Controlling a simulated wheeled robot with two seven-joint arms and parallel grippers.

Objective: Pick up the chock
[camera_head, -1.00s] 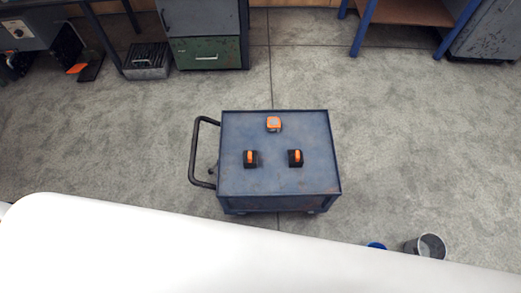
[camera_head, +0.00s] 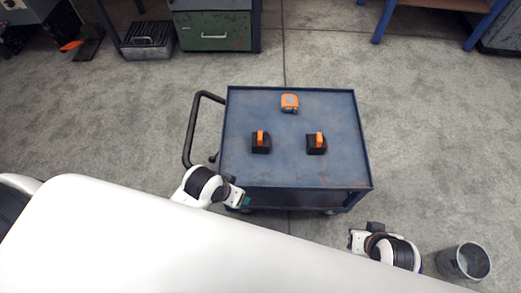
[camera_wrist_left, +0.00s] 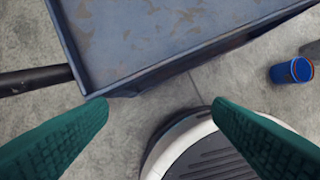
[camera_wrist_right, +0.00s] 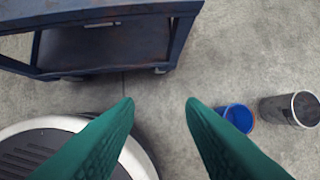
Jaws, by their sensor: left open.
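Two black chocks with orange handles stand on the blue cart's top (camera_head: 240,165): a left chock (camera_head: 261,146) and a right chock (camera_head: 316,147). My left gripper (camera_head: 243,202) is at the cart's near left edge, short of the left chock. In the left wrist view, its green fingers (camera_wrist_left: 160,102) are spread and empty beside the cart's corner. My right gripper (camera_head: 354,240) is off the cart, beyond its near right corner. In the right wrist view, its fingers (camera_wrist_right: 160,100) are apart with only floor between them. No chock shows in either wrist view.
An orange and grey tape measure (camera_head: 289,103) lies at the back of the cart top. The cart has a raised rim and a black handle (camera_head: 190,130) at left. A grey bucket (camera_head: 464,262) and a blue container (camera_wrist_right: 238,117) stand on the floor at right.

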